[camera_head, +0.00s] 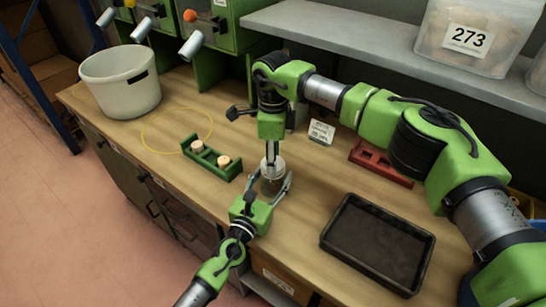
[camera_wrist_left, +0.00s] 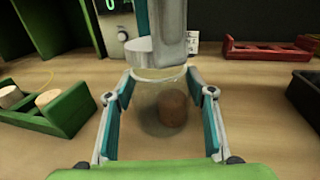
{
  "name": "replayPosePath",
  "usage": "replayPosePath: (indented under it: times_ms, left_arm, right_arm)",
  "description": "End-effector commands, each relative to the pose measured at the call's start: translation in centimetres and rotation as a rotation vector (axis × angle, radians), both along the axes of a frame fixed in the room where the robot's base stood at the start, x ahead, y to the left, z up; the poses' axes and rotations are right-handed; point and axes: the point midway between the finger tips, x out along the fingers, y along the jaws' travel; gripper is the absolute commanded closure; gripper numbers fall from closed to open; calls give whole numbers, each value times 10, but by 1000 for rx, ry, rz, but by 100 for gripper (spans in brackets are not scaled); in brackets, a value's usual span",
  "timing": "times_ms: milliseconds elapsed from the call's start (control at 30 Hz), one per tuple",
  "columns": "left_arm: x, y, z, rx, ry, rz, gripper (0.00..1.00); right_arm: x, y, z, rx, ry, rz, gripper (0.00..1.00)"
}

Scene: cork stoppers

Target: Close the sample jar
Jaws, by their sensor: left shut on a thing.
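A clear glass sample jar (camera_wrist_left: 150,95) stands upright on the wooden bench with a brown cylindrical piece (camera_wrist_left: 172,108) inside. My left gripper (camera_head: 271,184) is shut around the jar (camera_head: 271,172), one finger on each side. My right gripper (camera_head: 271,157) points straight down right over the jar's mouth. In the left wrist view a pale grey-white rounded piece (camera_wrist_left: 140,50) is at its tip, at the jar's rim; I cannot tell whether it is a stopper or a fingertip. A green rack (camera_head: 212,160) to the left holds two pale cork stoppers (camera_head: 197,146).
A black tray (camera_head: 430,262) lies at the front right. A red rack (camera_head: 380,162) and a small label card (camera_head: 321,132) are behind. A white bucket (camera_head: 121,95) and a thin yellow loop (camera_head: 147,139) are to the left. A grey shelf (camera_head: 380,50) overhangs the back.

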Motion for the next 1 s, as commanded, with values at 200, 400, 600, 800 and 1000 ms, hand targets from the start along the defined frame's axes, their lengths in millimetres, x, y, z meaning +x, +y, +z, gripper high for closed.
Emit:
replayPosePath:
  times_ms: [200,400,600,800,1000]
  left_arm:
    - [0,0,-1,1,1,0,89]
    - [0,0,-1,1,1,0,100]
    - [0,0,-1,2,1,0,100]
    - [0,0,-1,2,1,0,100]
    - [0,0,-1,2,1,0,100]
  right_arm:
    - [0,0,-5,0,0,0,65]
    - [0,0,-6,0,-1,-19,65]
    - [0,0,-6,0,0,-275,65]
    - [0,0,-6,0,1,-655,65]
    - [0,0,-6,0,0,-1033,65]
